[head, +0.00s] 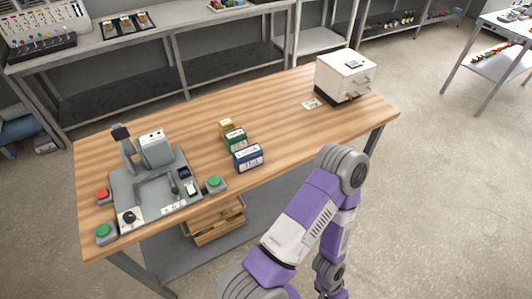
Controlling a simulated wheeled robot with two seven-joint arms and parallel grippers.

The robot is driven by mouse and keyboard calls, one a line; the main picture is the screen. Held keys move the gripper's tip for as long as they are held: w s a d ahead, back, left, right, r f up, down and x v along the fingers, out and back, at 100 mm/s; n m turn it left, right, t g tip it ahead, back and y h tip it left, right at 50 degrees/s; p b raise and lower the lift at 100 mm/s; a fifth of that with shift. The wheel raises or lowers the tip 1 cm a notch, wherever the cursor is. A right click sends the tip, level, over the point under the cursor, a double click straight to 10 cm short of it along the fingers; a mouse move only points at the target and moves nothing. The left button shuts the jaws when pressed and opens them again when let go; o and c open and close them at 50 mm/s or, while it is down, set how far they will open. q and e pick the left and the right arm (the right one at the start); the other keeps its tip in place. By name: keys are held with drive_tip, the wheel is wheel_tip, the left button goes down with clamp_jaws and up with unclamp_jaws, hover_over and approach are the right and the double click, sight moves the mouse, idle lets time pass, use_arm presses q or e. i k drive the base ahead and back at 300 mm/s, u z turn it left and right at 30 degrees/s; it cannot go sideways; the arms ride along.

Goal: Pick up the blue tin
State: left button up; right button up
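The blue tin (249,158) is a small box-shaped tin with a pale label, standing on the wooden table near its front edge. A green tin (235,140) and a smaller yellow tin (227,127) stand behind it in a slanting row. One purple and white arm of mine rises from the bottom of the head view, right of the blue tin, and bends down again beyond the table's front edge. Its gripper is out of the picture. My other arm and gripper do not show.
A grey machine with red and green buttons (155,185) fills the table's left end. A white cabinet with drawers (345,77) stands at the far right, with a small card (311,104) beside it. The tabletop between is clear. A wooden crate (218,222) sits below.

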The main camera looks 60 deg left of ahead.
sight(244, 165)
drive_tip(key=i, duration=1.35)
drive_tip(key=u, duration=3.9)
